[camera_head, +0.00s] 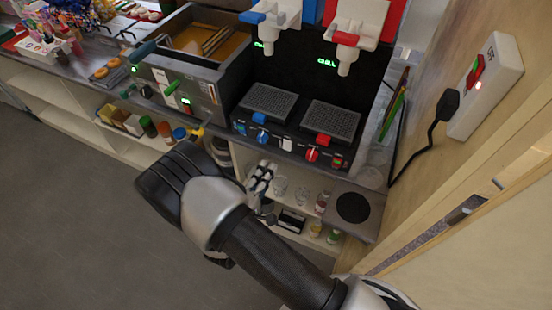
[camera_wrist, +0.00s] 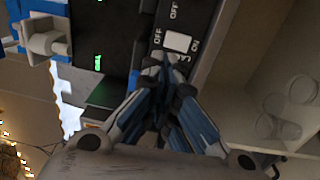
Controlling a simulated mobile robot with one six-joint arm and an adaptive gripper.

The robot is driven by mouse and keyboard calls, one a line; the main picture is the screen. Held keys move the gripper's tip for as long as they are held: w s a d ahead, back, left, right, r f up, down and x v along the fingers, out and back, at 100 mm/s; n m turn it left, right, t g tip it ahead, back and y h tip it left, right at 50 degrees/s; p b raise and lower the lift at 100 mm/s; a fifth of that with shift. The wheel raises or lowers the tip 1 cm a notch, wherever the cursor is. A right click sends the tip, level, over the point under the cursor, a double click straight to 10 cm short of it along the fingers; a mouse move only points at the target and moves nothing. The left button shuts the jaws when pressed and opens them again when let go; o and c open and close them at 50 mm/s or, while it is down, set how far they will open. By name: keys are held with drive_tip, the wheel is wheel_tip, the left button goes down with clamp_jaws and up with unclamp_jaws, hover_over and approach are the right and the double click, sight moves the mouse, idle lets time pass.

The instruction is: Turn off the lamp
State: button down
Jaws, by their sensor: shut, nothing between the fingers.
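My gripper (camera_head: 264,178) is shut and empty, low in front of the slush machine's control panel (camera_head: 275,141). In the wrist view its fingertips (camera_wrist: 166,66) are together just below a white rocker switch (camera_wrist: 178,41) on a black panel. OFF and ON labels stand beside the switch. The fingertips overlap the panel in this view; I cannot tell if they touch it. The white switch also shows small in the head view (camera_head: 287,145), between a blue and a red control. I cannot make out a lamp in either view.
A power strip with a red switch (camera_head: 476,71) and a black plug is on the right wall. Shelves below the counter hold glasses (camera_head: 301,195) and bottles. A fryer-like unit (camera_head: 185,85) stands left of the drink machine. The floor at lower left is clear.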

drive_tip(key=v, duration=0.2)
drive_tip(key=r+v, duration=0.1)
drive_tip(key=v, duration=0.1)
drive_tip(key=shift+s+d, duration=0.1)
drive_tip(key=shift+s, duration=0.05)
idle(0.4)
